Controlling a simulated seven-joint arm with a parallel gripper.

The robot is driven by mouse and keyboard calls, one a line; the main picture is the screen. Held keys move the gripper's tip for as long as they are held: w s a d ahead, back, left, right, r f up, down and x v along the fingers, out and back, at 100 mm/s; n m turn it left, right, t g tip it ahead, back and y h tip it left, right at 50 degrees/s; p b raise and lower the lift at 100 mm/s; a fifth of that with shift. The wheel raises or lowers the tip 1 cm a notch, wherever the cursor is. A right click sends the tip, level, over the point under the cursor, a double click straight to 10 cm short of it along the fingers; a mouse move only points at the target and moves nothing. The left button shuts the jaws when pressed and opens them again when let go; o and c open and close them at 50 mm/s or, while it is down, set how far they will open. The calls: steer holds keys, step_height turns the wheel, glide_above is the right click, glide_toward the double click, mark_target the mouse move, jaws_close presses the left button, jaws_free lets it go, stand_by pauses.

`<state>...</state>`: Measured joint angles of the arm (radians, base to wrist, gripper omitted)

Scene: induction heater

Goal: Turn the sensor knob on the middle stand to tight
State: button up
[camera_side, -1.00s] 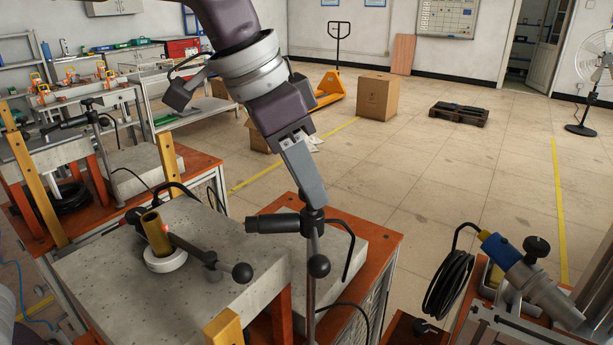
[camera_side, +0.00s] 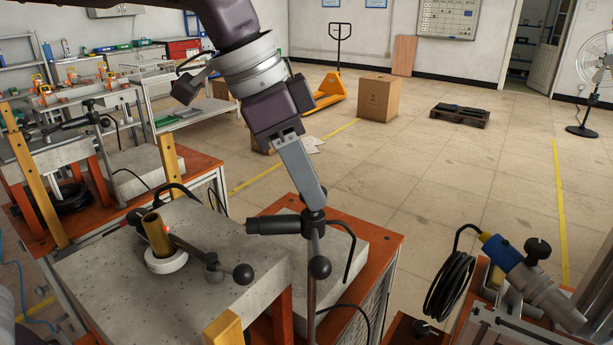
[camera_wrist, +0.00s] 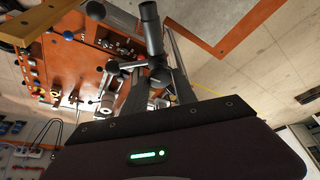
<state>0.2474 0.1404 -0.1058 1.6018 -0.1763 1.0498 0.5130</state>
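The middle stand has a thin upright rod (camera_side: 312,285) carrying a dark cylindrical sensor (camera_side: 272,225), which points left. A black ball knob (camera_side: 320,267) sits on the near side of its clamp. In the side view, my gripper (camera_side: 313,203) reaches down to the top of this clamp, at the sensor's right end. The wrist view shows my gripper's two fingers (camera_wrist: 159,80) apart on either side of a dark part of the clamp, with the sensor (camera_wrist: 150,28) beyond. The part between the fingertips is mostly hidden, so I cannot tell whether they grip it.
A brass cylinder (camera_side: 156,235) in a white ring (camera_side: 166,261) stands on the grey slab (camera_side: 100,280), with a small red spot on it. A black ball-ended arm (camera_side: 243,274) is beside it. Another sensor stand (camera_side: 98,130) is behind left.

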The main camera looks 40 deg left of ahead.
steer(key=o, duration=0.3)
steer(key=shift+o, duration=0.2)
steer(key=v, duration=0.7)
steer(key=shift+r, duration=0.1)
steer(key=s+a+f+n+y, duration=0.1)
steer(key=s+a+f+n, duration=0.2)
steer(key=s+a+f, duration=0.1)
steer(key=s+a+f+n+t+y, duration=0.1)
steer(key=s+a+f+n, duration=0.2)
steer(key=s+a, duration=0.3)
steer(key=s+a+f+n+t+y, duration=0.1)
steer(key=s+a+f+n, duration=0.2)
steer(key=s+f, duration=0.3)
steer(key=shift+s+a, duration=0.9)
steer(key=shift+s, duration=0.25)
